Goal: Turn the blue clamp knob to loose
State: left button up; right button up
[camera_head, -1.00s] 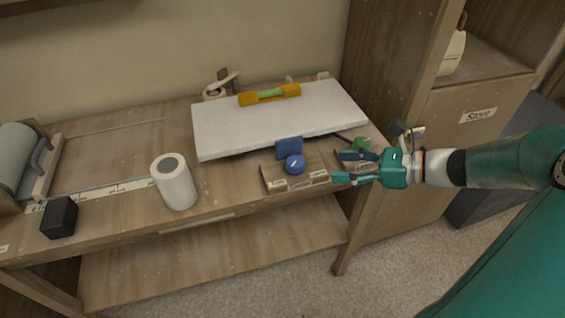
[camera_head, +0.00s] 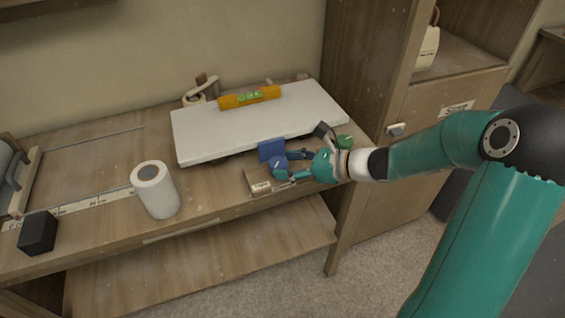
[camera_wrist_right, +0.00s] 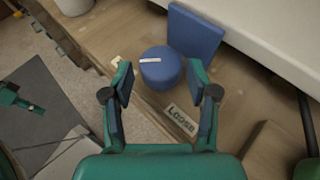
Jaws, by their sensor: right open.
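The blue clamp knob (camera_head: 278,166) is on a wooden block (camera_head: 257,181) at the bench's front edge, before an upright blue plate (camera_head: 270,149). In the right wrist view the round knob (camera_wrist_right: 160,70) has a white pointer line on top, lying roughly across the picture. A label reading LOOSE (camera_wrist_right: 180,119) lies on the wood on the near side of the knob. My right gripper (camera_head: 287,168) is open, its fingertips close to the knob from the right. In the wrist view the knob is just ahead of the gap between the fingertips (camera_wrist_right: 162,80); contact cannot be told. My left gripper is not in view.
A white board (camera_head: 245,130) with an orange level (camera_head: 250,96) on it lies behind the knob. A green round thing (camera_head: 344,142) is just behind my right gripper. A white roll (camera_head: 156,190) and black block (camera_head: 37,233) stand further left. A cabinet (camera_head: 368,80) rises at the right.

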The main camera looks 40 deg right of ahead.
aim_at(286, 164)
jog(key=shift+x, duration=1.5)
